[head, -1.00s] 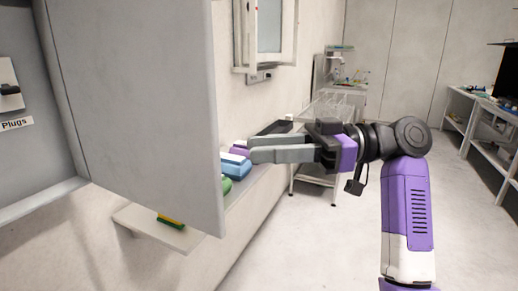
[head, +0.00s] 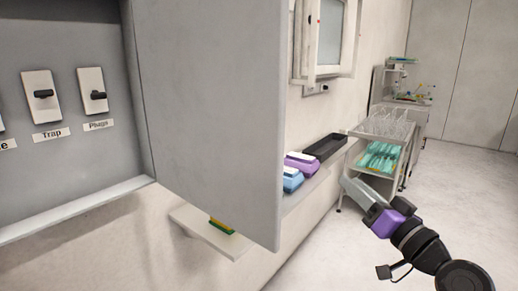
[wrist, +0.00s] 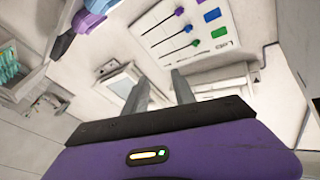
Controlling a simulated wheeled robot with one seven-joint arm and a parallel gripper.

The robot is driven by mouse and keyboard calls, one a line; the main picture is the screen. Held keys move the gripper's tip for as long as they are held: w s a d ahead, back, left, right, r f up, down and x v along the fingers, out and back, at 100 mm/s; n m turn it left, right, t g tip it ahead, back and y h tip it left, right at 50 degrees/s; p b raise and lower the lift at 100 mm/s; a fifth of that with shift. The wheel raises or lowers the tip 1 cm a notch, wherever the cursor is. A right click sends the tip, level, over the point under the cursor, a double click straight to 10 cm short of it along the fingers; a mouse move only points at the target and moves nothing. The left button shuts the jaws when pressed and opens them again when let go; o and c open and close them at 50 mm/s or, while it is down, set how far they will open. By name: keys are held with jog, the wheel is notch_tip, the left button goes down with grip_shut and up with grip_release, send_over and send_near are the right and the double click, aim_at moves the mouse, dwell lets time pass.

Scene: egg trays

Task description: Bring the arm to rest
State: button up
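My gripper (head: 347,178) is at the lower right of the head view, at the end of my purple and black arm, which runs down to the bottom right corner. Its grey fingers point up and to the left, in front of the white cart. In the wrist view my gripper (wrist: 158,86) shows two grey fingers apart, with nothing between them. Most of my arm is outside the head view.
A grey cabinet door (head: 215,110) stands open at the left. Beyond it, a wall shelf holds a blue box (head: 291,181), a purple box (head: 301,163) and a black tray (head: 326,146). A white cart (head: 350,160) stands behind my gripper. Floor at right is clear.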

jog(key=s+d+f+m+t+h+p, duration=0.15)
jog(key=s+d+f+m+h, duration=0.25)
jog(key=s+f+h, duration=0.75)
jog(key=s+a+f+n+g+y+p, duration=0.1)
jog(key=s+f, duration=0.1)
jog(key=s, duration=1)
jog(key=s+a+f+n+g+y+p, duration=0.1)
jog(key=s+a+f+g, duration=0.1)
jog(key=s, duration=1.1)
jog(key=s+a+f+n+g+y+p, duration=0.1)
jog(key=s+f, duration=0.3)
jog(key=s, duration=0.8)
jog(key=shift+s+a+n+g+y, duration=0.35)
jog(key=shift+a+n+g, duration=0.2)
jog(key=shift+g, duration=0.1)
